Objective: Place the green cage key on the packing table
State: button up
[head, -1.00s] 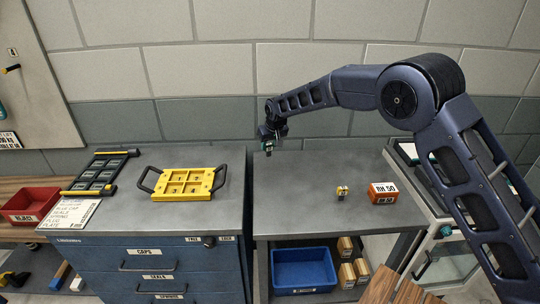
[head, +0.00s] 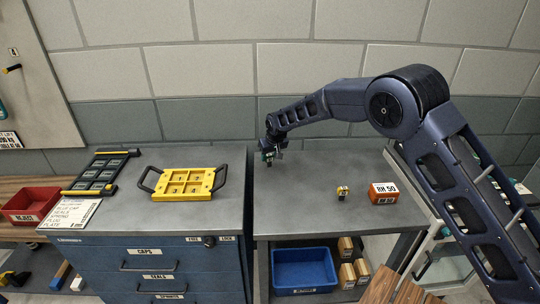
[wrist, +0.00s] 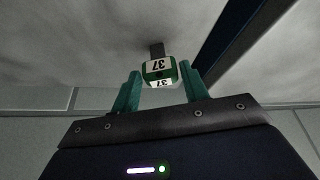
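The green cage key (wrist: 160,72) has a green block with white "37" labels and a dark shank pointing away from my gripper. In the head view my gripper (head: 268,157) is over the back left part of the grey packing table (head: 310,208), near the wall. The key is too small there to make out clearly. I cannot tell whether its shank touches the tabletop.
A small yellow-and-dark item (head: 342,192) and an orange "RH 50" box (head: 383,193) stand on the table's right. A blue drawer cabinet (head: 150,255) on the left bears a yellow tray (head: 185,194). A blue bin (head: 302,272) is below. The tabletop's middle is clear.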

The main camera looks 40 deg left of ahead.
jog(key=shift+o, duration=1.1)
jog(key=shift+r, duration=0.2)
jog(key=v, duration=1.2)
jog(key=shift+d, duration=0.1)
